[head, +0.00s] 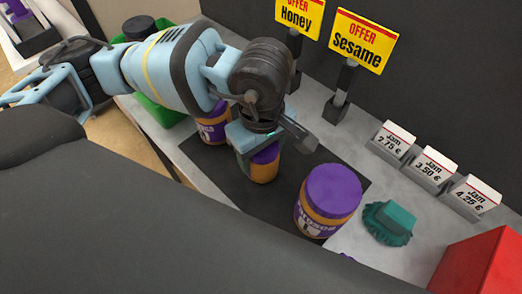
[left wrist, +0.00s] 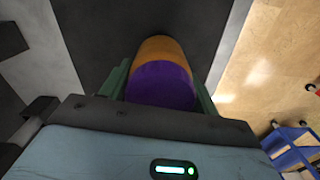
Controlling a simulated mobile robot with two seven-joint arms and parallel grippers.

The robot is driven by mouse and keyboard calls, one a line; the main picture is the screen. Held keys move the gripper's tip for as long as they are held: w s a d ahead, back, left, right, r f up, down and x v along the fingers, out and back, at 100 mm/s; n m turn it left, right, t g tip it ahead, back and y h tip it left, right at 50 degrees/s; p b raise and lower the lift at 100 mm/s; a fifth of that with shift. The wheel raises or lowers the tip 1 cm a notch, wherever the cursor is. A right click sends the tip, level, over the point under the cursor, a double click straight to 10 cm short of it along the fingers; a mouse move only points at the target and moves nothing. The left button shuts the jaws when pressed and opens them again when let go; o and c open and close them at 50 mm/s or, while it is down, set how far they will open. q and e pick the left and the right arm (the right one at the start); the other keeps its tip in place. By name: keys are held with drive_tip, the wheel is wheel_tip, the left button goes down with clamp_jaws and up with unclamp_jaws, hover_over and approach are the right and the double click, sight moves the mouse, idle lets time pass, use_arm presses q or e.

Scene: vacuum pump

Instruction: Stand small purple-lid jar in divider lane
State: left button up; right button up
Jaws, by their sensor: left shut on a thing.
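The small jar with a purple lid and orange-brown body (head: 264,172) is between the fingers of my left gripper (head: 258,148) in the head view. The gripper is shut on it, and the jar looks about upright, lid up. The gripper hides part of the lid. In the left wrist view the purple lid (left wrist: 160,86) shows between the green fingers. The jar is over or on a dark mat (head: 240,192); I cannot tell whether it touches. I cannot make out a divider lane. My right gripper is not in view.
A larger purple-lid jar (head: 328,202) stands to the right and another (head: 212,126) to the left. A green crate (head: 157,112) is behind-left. A teal brush-like object (head: 388,222), price signs (head: 434,168), sign stands (head: 341,100) and a red box (head: 485,262) are to the right.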

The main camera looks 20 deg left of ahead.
use_arm(q)
drive_tip(key=shift+f, duration=0.3)
drive_tip(key=shift+f, duration=0.2)
drive_tip(key=o, duration=1.2)
drive_tip(key=shift+r, duration=0.1)
wheel_tip(320, 180, up, 12)
drive_tip(key=shift+r, duration=0.1)
drive_tip(key=shift+o, duration=0.4)
